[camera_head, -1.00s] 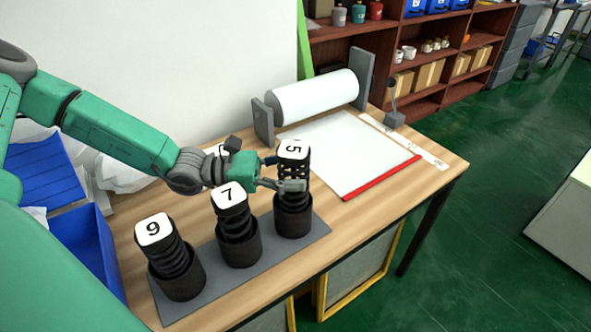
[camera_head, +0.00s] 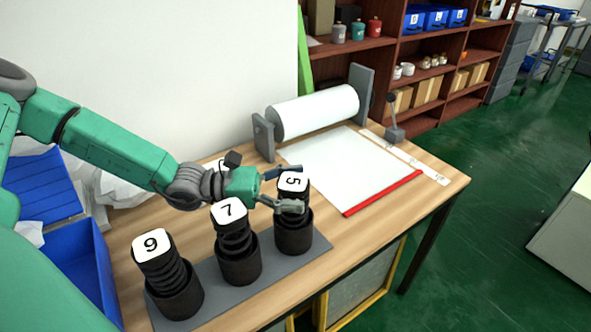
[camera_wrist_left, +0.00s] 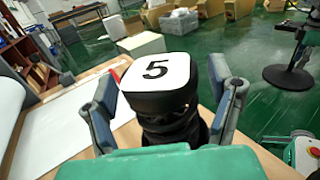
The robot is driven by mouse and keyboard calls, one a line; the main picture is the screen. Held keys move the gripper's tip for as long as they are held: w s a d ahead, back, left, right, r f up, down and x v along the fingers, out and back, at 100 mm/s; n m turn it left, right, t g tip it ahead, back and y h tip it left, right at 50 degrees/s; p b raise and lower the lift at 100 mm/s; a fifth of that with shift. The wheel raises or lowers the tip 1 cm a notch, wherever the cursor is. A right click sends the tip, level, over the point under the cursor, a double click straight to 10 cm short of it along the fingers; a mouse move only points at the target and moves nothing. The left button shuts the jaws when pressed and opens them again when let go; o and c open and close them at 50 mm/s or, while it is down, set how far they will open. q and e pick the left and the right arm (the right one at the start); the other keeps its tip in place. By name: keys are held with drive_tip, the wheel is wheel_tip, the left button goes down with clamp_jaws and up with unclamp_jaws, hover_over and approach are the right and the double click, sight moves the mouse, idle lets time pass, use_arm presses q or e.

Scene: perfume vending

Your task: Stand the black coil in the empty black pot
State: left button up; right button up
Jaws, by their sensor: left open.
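The black coil with a white cap marked 5 (camera_head: 292,184) stands upright in the right-hand black pot (camera_head: 294,238). In the left wrist view, the cap marked 5 (camera_wrist_left: 158,72) fills the space between my fingers. My left gripper (camera_head: 286,190) is open, with one finger on each side of the coil's upper part. In the left wrist view, my left gripper (camera_wrist_left: 165,105) shows a gap beside the cap at the right finger; contact at the left finger is unclear. The pot's inside is hidden. My right gripper is not in view.
Coils capped 7 (camera_head: 229,211) and 9 (camera_head: 152,245) stand in the other two pots, close by on the grey base plate (camera_head: 210,277). Behind are a white roll (camera_head: 315,111) and a white sheet with a red edge (camera_head: 350,170). A blue bin (camera_head: 75,275) is at left.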

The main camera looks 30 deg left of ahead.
use_arm(q)
wheel_tip(320, 180, up, 9)
drive_tip(key=shift+r, duration=0.1)
idle(0.3)
idle(0.9)
